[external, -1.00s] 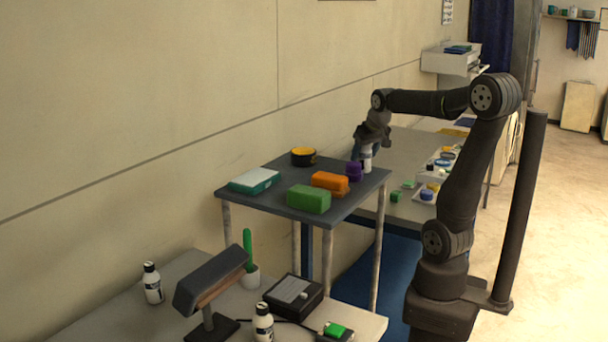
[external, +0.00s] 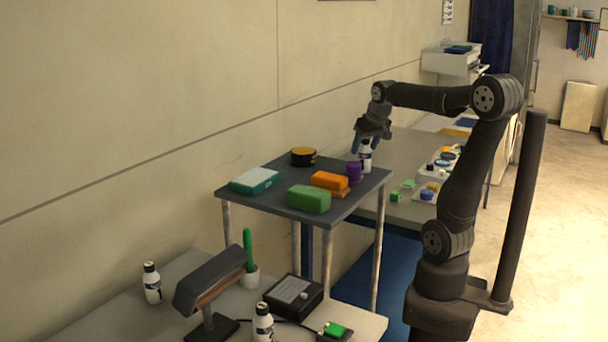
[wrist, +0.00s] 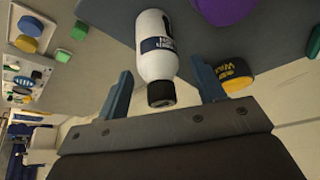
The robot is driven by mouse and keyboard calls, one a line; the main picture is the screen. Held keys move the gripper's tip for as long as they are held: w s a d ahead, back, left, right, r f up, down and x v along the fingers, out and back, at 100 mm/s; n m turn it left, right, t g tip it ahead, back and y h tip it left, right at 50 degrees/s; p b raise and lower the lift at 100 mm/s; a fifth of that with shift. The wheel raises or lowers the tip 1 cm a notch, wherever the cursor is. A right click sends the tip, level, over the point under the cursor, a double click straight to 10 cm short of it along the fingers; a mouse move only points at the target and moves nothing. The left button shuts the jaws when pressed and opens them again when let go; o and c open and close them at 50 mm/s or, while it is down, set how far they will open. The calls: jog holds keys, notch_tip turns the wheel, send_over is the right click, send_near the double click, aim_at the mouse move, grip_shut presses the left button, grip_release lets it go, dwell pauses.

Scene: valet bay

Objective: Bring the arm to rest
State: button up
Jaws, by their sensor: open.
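My gripper (external: 368,142) is above the far right corner of the raised dark table (external: 272,199). It is open in the wrist view (wrist: 163,88), its two blue fingers spread wide. A white bottle with a black cap (external: 365,156) stands on the table just below the gripper. In the wrist view the same bottle (wrist: 156,50) shows between the fingers, its cap toward the palm, with a gap to each finger. The gripper holds nothing.
A wall lies behind. A lower bench (external: 407,150) with small coloured items stands beyond.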

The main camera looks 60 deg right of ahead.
notch_tip(320, 180, down, 3)
jog(key=shift+r, duration=0.2)
jog(key=v, duration=1.3)
jog(key=x, duration=1.2)
jog(key=shift+w+f, duration=0.1)
jog(key=shift+f, duration=0.05)
jog(key=shift+w+d, duration=0.15)
jog(key=shift+w, duration=0.05)
notch_tip(320, 180, up, 4)
jog(key=shift+f, duration=0.1)
jog(key=shift+s+d+r, duration=0.25)
jog(key=shift+s+r, duration=0.05)
jog(key=shift+s, duration=0.2)
jog(key=shift+s+d+r, duration=0.3)
jog(key=shift+s+r, duration=0.05)
jog(key=shift+s, duration=0.15)
